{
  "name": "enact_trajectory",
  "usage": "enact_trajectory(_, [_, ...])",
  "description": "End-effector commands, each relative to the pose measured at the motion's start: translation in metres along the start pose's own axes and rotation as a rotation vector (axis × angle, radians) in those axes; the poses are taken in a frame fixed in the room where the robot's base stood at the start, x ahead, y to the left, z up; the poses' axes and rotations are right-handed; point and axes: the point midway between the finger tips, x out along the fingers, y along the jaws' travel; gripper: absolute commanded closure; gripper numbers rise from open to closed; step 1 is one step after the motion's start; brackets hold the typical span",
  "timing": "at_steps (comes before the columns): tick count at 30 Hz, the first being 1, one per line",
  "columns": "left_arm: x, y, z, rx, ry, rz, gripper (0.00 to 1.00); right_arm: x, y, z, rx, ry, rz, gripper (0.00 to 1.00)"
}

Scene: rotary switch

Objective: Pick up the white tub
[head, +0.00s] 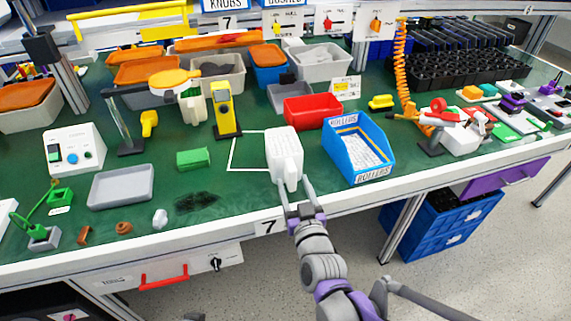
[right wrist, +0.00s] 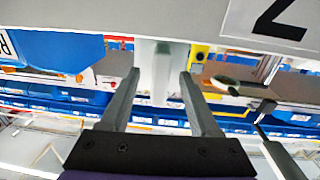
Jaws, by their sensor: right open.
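The white tub (head: 284,148) stands near the front edge of the green bench, at the right end of a white outlined square. A narrower part of it faces the front edge. My right gripper (head: 296,186) is at the front edge of the bench, open, with its fingertips at either side of the tub's near end. In the right wrist view a pale block that looks like the tub (right wrist: 155,68) shows between the spread fingers (right wrist: 160,76). Whether the fingers touch it cannot be told. My left gripper is not in view.
A blue ROLLERS bin (head: 357,150) stands close right of the tub, and a red bin (head: 312,111) behind it. A yellow device (head: 225,110) and a green block (head: 193,158) are to the left. The bench's white front edge (head: 200,228) runs beneath my right gripper.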

Motion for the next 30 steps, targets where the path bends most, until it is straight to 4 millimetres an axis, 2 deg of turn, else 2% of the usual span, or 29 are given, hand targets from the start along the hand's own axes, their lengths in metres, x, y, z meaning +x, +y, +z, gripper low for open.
enact_trajectory(1, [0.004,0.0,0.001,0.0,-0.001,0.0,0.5,0.009,-0.001,0.002,0.002,-0.001,0.0,0.38])
enact_trajectory(5, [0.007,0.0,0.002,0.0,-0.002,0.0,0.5,0.022,0.0,0.001,0.0,0.0,0.0,0.38])
enact_trajectory(13, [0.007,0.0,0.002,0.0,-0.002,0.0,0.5,0.025,0.0,0.0,0.0,0.0,0.0,0.38])
enact_trajectory(14, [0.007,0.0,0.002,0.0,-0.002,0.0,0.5,0.025,0.0,0.0,0.0,0.0,0.0,0.41])
enact_trajectory(24, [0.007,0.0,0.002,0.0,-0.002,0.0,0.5,0.025,0.0,0.0,0.0,0.0,0.0,1.0])
enact_trajectory(30, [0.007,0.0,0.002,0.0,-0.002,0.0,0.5,0.025,0.0,0.0,0.0,0.001,0.0,1.0])
